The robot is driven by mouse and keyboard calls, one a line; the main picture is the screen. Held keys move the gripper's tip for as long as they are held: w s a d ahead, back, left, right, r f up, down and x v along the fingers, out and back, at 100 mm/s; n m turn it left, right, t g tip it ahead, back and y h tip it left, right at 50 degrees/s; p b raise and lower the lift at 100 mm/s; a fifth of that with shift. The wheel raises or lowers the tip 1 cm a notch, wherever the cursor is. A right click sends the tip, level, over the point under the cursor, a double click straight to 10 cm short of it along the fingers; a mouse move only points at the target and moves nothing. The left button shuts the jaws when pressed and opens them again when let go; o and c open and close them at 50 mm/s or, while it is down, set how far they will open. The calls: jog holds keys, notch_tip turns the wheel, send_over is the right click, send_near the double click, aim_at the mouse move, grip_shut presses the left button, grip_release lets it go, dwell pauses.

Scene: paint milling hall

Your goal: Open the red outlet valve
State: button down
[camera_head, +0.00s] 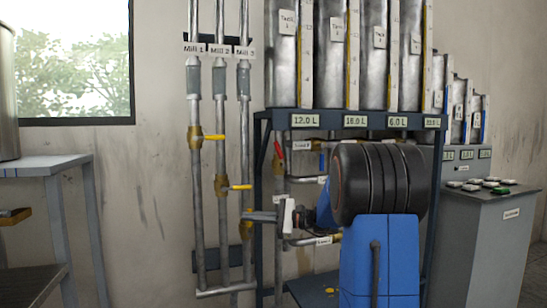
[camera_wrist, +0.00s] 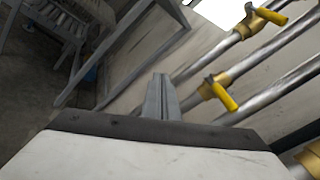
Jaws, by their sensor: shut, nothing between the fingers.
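A red valve handle (camera_head: 278,149) sits on a pipe at the left front of the tank rack, above and to the right of my gripper. It slants and is small in the head view; it does not show in the wrist view. My gripper (camera_head: 250,216) points left, with its fingers together and nothing between them. It is in front of the lower part of the Mill 3 pipe, close to a brass valve (camera_head: 246,231); whether they touch I cannot tell. The closed fingers also show in the wrist view (camera_wrist: 159,90).
Yellow-handled valves (camera_head: 214,137) (camera_head: 240,187) sit on the mill pipes to the left. Labelled tanks (camera_head: 372,55) stand on the dark rack (camera_head: 276,115). A grey button console (camera_head: 480,230) is at right, a table (camera_head: 45,165) at left.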

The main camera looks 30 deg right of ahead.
jog(key=s+a+f+n+g+h, duration=0.3)
jog(key=s+f+g, duration=0.25)
jog(key=f, duration=0.25)
jog(key=s+a+f+n+g+h, duration=0.2)
jog(key=s+a+f+n+g, duration=0.15)
jog(key=s+f+g, duration=0.35)
jog(key=s+d+f+n+g+h, duration=0.25)
jog(key=s+d+n+h, duration=0.3)
jog(key=d+h, duration=0.55)
jog(key=w+d+r+n+t+h, duration=0.3)
jog(key=w+d+r+n+h, duration=0.15)
jog(key=r, duration=0.25)
jog(key=w+d+r+n+t+h, duration=0.2)
jog(key=w+d+r+n+h, duration=0.1)
jog(key=d+r+h, duration=0.3)
jog(key=w+a+r+n+t+h, duration=0.1)
jog(key=w+a+r+n+t, duration=0.5)
jog(key=r, duration=0.4)
jog(key=w+a+r+n+t+h, duration=0.1)
jog(key=w+a+r+n+t, duration=0.45)
jog(key=r, duration=0.55)
send_near(280, 155)
jog(key=w+d+r, duration=0.3)
jog(key=w, duration=0.2)
jog(key=shift+w, duration=0.15)
